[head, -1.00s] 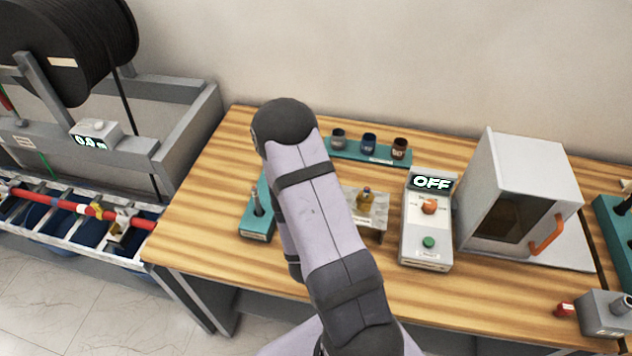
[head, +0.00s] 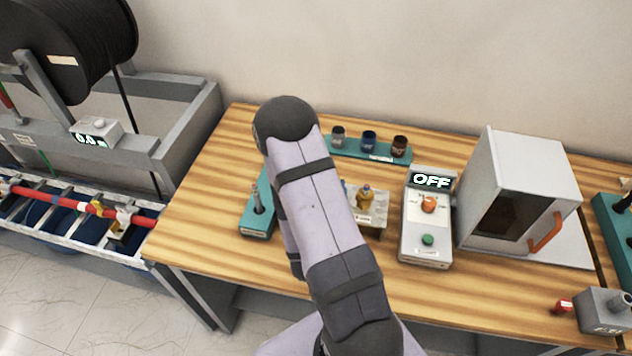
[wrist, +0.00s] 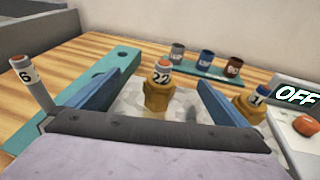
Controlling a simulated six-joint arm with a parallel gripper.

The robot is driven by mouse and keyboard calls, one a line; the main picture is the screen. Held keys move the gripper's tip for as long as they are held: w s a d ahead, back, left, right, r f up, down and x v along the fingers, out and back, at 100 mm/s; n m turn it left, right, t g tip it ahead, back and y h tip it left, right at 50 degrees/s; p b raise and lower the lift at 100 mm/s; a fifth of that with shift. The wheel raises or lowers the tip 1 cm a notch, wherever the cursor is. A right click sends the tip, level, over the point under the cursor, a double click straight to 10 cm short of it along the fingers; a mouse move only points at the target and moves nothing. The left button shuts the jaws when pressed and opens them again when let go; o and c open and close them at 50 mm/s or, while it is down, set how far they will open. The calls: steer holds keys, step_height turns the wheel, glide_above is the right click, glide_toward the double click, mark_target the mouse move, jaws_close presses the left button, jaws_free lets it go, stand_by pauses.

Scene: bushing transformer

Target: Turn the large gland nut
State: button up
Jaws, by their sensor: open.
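Two brass gland nuts stand on a pale metal block (head: 371,221). In the wrist view, the larger-looking nut (wrist: 158,99), with a cable end marked 22 (wrist: 162,76) rising from it, lies between my fingers. The second brass nut (wrist: 247,107) is to the right, outside the right finger, with a partly hidden number on its cable end. My gripper (wrist: 161,82) is open, its two blue fingers on either side of the 22 nut with gaps. I cannot tell how deep they reach. In the head view my arm hides the gripper; one brass nut (head: 365,201) shows.
A teal holder (head: 258,225) with a grey rod marked 6 (wrist: 37,84) stands left. A teal rack (head: 345,149) with small cups is behind. The control box reading OFF (head: 428,222) and a white cabinet (head: 500,200) stand right. The table's left part is clear.

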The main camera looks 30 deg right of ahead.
steer(key=shift+p+v, duration=1.45)
steer(key=shift+p, duration=0.4)
steer(key=shift+p+v, duration=1.25)
steer(key=shift+v, duration=0.3)
